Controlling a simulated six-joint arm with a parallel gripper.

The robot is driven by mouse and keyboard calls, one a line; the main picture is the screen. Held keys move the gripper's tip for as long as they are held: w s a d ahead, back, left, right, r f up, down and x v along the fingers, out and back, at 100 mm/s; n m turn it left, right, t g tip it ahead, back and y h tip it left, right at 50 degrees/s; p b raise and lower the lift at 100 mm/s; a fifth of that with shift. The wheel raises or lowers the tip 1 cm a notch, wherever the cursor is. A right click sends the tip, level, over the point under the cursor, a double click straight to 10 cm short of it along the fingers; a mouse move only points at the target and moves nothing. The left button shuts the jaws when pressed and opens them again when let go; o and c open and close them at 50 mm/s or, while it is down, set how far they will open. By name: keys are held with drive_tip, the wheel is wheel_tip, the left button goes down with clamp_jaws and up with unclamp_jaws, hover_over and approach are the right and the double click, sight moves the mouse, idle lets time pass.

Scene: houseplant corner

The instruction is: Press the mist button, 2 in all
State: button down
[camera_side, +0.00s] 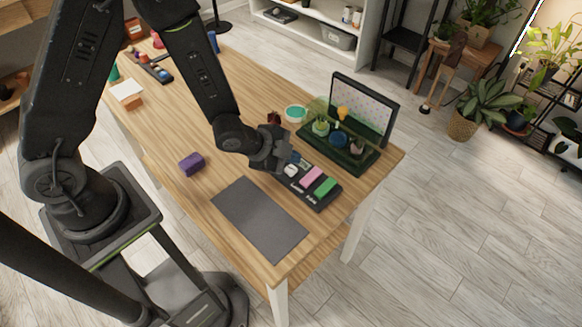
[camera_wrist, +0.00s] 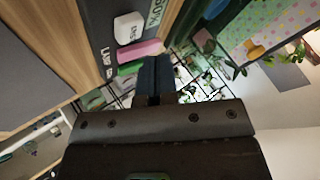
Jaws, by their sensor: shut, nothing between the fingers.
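A dark button panel (camera_side: 322,202) lies near the table's right edge. It carries a white button (camera_side: 291,170), a pink button (camera_side: 311,175) and a green button (camera_side: 326,187). Small labels stand beside the buttons, but I cannot read surely which is mist. In the wrist view the white button (camera_wrist: 129,28), pink button (camera_wrist: 141,50) and green button (camera_wrist: 130,68) show beyond the fingers. My gripper (camera_wrist: 156,68) is shut and empty. In the side view my gripper (camera_side: 284,160) is close to the panel's white-button end. I cannot tell whether it touches anything.
A green planted case (camera_side: 340,160) with a raised lid (camera_side: 362,108) stands right behind the panel. A teal-topped bowl (camera_side: 295,113) is beside it. A grey mat (camera_side: 259,218) lies in front, with a purple block (camera_side: 192,164) to its left.

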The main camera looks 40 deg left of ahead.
sight(291, 171)
drive_tip(key=shift+r, duration=2.15)
idle(0.9)
wheel_tip(291, 171, up, 4)
drive_tip(key=shift+f, duration=0.1)
idle(0.4)
drive_tip(key=shift+f, duration=4.45)
drive_tip(key=shift+f, duration=0.4)
